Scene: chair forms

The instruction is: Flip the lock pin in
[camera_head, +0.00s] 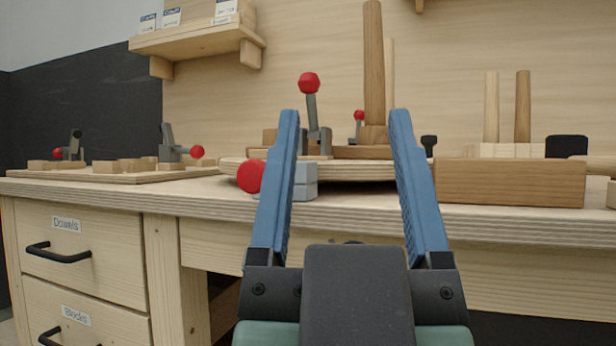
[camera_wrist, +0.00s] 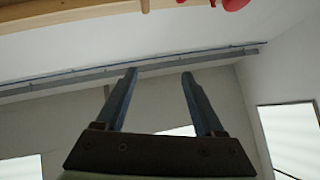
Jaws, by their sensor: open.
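A round red knob (camera_head: 250,176) beside a grey block (camera_head: 305,179) sits at the front edge of the workbench, under a round wooden plate (camera_head: 342,172); it looks like the lock pin. My left finger partly covers the block. My gripper (camera_head: 345,116) is open and empty, its blue fingers pointing up in front of the bench edge, to the right of the red knob. In the wrist view my gripper (camera_wrist: 159,75) is also open with nothing between the fingers. Red parts (camera_wrist: 230,4) show at the top edge there; I cannot tell which they are.
On the plate stand a red-tipped toggle clamp (camera_head: 312,110) and an upright dowel (camera_head: 374,70). A board with more clamps (camera_head: 125,177) lies at left. A wooden block (camera_head: 510,183) lies at right. A drawer (camera_head: 75,252) is below the workbench top (camera_head: 370,200). A shelf (camera_head: 197,42) hangs above.

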